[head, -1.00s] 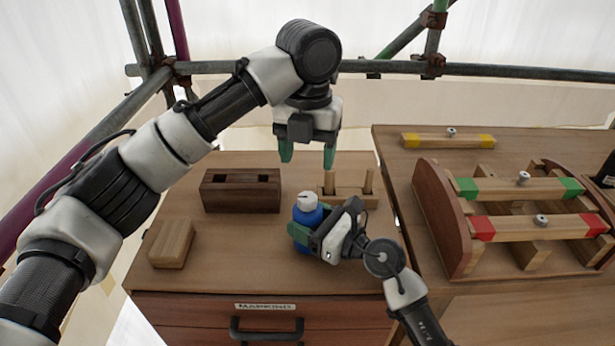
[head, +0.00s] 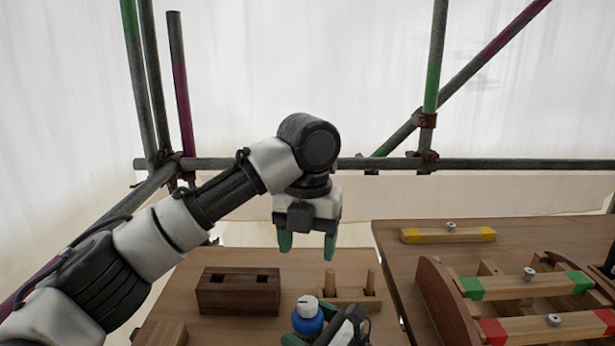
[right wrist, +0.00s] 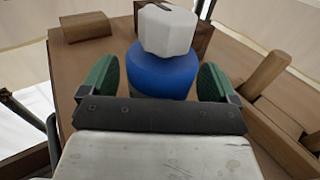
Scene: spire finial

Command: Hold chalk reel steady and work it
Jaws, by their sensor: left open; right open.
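The chalk reel appears to be the blue round body with a white faceted knob on top (head: 307,318), standing upright on the wooden cabinet top. It also shows in the right wrist view (right wrist: 163,70). My right gripper (right wrist: 158,80) is open, its green fingers on either side of the blue body; I cannot tell whether they touch it. In the head view the right gripper (head: 318,338) is partly cut off at the bottom edge. My left gripper (head: 307,244) is open and empty, pointing down, above and behind the reel.
A dark wooden block with two slots (head: 238,291) stands left of the reel. A rack with two pegs (head: 350,296) is just behind it. A light wooden block (head: 160,334) lies front left. The right bench holds a yellow-ended bar (head: 448,234) and a cradle with green- and red-ended bars (head: 525,285).

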